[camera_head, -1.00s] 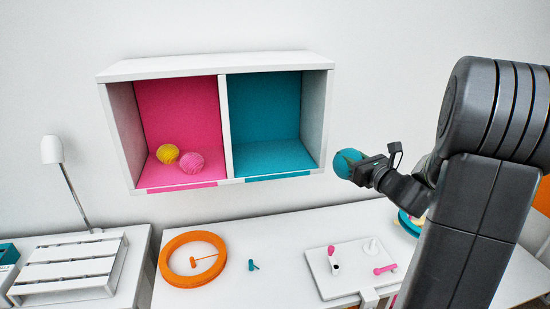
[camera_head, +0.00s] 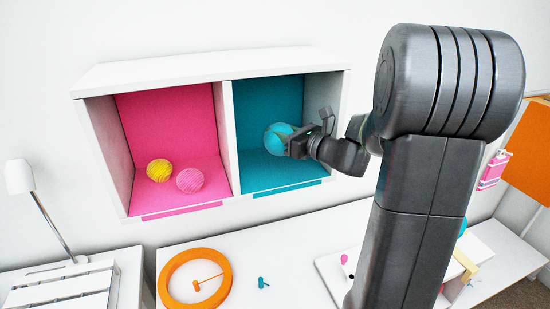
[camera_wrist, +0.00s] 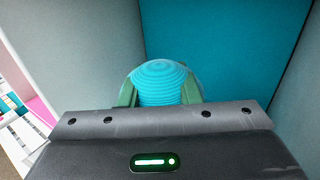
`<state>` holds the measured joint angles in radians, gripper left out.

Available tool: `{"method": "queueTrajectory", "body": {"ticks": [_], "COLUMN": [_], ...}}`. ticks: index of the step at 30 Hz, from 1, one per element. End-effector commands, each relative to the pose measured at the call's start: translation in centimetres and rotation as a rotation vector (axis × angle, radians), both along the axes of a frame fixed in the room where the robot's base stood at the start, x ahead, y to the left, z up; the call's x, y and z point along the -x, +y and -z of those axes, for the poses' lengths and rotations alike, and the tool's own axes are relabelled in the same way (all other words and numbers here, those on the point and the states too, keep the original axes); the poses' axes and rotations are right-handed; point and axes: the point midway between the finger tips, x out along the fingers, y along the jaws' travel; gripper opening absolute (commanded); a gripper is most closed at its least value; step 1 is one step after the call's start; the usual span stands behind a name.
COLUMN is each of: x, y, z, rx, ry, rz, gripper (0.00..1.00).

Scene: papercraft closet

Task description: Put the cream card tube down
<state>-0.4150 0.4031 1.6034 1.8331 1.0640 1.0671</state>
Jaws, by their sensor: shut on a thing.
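My gripper (camera_head: 292,144) is shut on a light blue ribbed ball (camera_head: 277,136), inside the teal compartment (camera_head: 262,98) of the white wall cabinet. In the wrist view the ball (camera_wrist: 160,76) sits between the two green fingers (camera_wrist: 160,97), with the teal back wall behind it. I cannot tell whether the ball touches the compartment floor. I see no cream card tube that I can make out; my arm hides part of the table.
The pink compartment (camera_head: 165,110) holds a yellow ball (camera_head: 159,170) and a pink ball (camera_head: 190,181). A divider (camera_head: 230,135) separates the compartments. Below, an orange ring (camera_head: 168,280) and a small teal piece (camera_head: 263,282) lie on the white table (camera_head: 300,265).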

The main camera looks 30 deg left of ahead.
Motion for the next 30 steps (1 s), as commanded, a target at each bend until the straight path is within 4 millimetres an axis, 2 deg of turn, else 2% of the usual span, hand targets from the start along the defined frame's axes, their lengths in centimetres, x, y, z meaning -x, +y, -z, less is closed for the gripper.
{"method": "queueTrajectory", "body": {"ticks": [3,8,15,29,30], "x": [0.0,-0.1,-0.1,0.0,0.0], "y": [0.0,0.0,0.0,0.0,0.0], "z": [2.1,3.4,6.3,7.3,7.2], "rx": [0.001,0.001,0.001,-0.001,-0.001], "ry": [0.006,0.001,0.003,-0.001,-0.001], "rz": [0.001,0.001,0.0,0.001,0.001], "gripper": [0.09,0.09,0.09,0.09,0.34]}}
